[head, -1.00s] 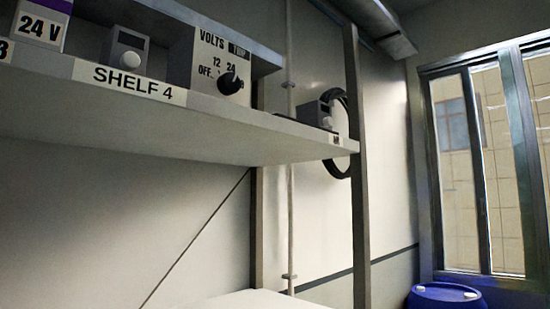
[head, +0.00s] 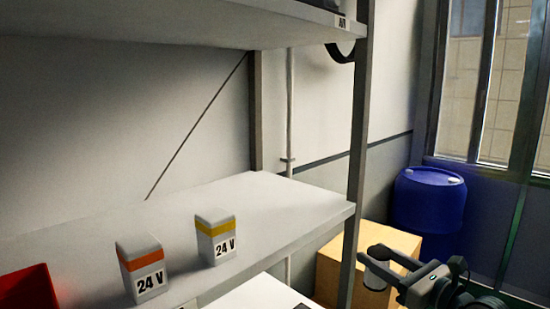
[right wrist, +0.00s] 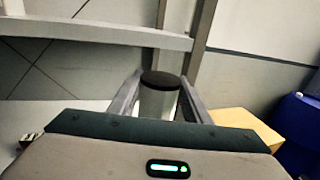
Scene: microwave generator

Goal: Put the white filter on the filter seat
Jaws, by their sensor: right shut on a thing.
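The white filter is a short pale cylinder with a dark top. It shows in the right wrist view (right wrist: 159,100) upright between the two fingers of my right gripper (right wrist: 160,92), which is shut on it. In the head view the filter (head: 374,275) is at the lower right, in front of the yellowish box, with my right gripper (head: 384,268) around it. The gripper is held in the air to the right of the shelf post. I cannot make out the filter seat in either view. My left gripper is not in view.
A shelf (head: 285,200) holds two 24 V blocks, one orange-banded (head: 142,268), one yellow-banded (head: 216,240), and a red bin (head: 28,290). A shelf post (head: 357,190) stands left of my gripper. A yellowish box (head: 335,272) and blue drum (head: 430,205) are behind.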

